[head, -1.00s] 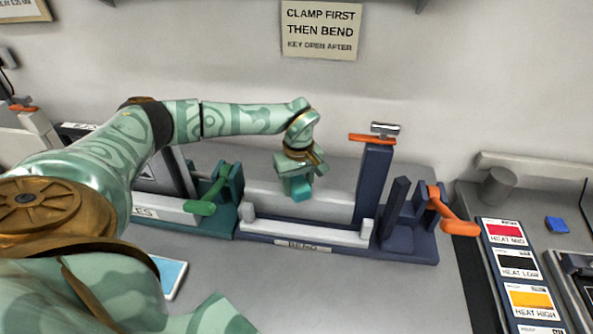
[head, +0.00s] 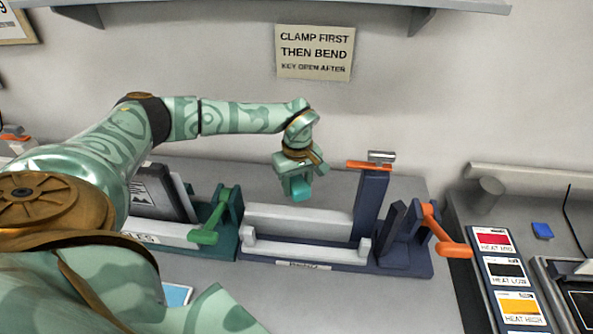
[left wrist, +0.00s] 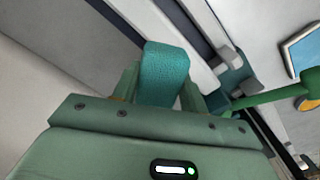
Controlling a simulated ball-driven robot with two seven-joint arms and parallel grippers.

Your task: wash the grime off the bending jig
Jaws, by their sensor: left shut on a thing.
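The bending jig is a dark blue frame (head: 375,200) with a pale bed block (head: 300,222), a pale front bar (head: 305,252), an orange-handled lever on the right (head: 445,235) and an orange key on top of its post (head: 368,165). No grime is clear to me on it. My left gripper (head: 298,188) is shut on a teal sponge (head: 301,191), which appears just above or behind the bed block's top edge; contact cannot be told. The sponge also shows between the jaws in the left wrist view (left wrist: 165,75). My right gripper is out of view.
A green-framed jig with a green lever (head: 212,220) stands close on the left. A heat card panel (head: 510,270) and a small blue block (head: 541,230) are at the right. A wall sign (head: 315,52) hangs behind; a shelf (head: 290,5) is above.

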